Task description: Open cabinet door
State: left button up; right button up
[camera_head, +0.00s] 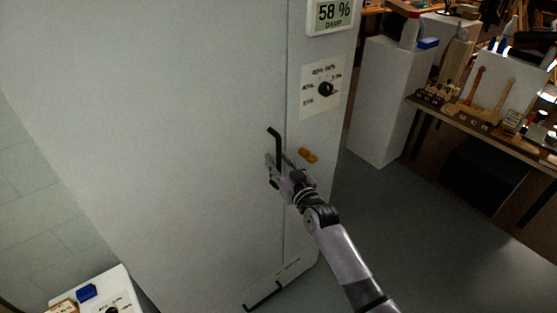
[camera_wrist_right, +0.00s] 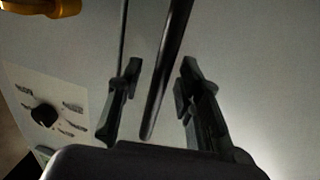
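The cabinet door (camera_head: 190,120) is a large pale grey panel, and it looks closed against the frame strip on its right. A black bar handle (camera_head: 278,148) stands upright near the door's right edge. My right gripper (camera_head: 275,166) is at the lower part of the handle. In the right wrist view, the handle (camera_wrist_right: 166,75) runs between the two fingers of my right gripper (camera_wrist_right: 158,95). The fingers are apart, with a visible gap on each side of the bar. My left gripper is in neither view.
An orange-brown knob (camera_head: 308,155) sits on the frame strip right of the handle. Above it are a dial panel (camera_head: 322,88) and a display reading 58 % (camera_head: 332,14). A white pedestal (camera_head: 385,100) and a workbench (camera_head: 490,130) stand at right. Grey floor (camera_head: 400,215) lies open between.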

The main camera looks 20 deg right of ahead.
jog(key=shift+w, duration=0.15)
grip_shut()
dwell(0.4)
dwell(0.5)
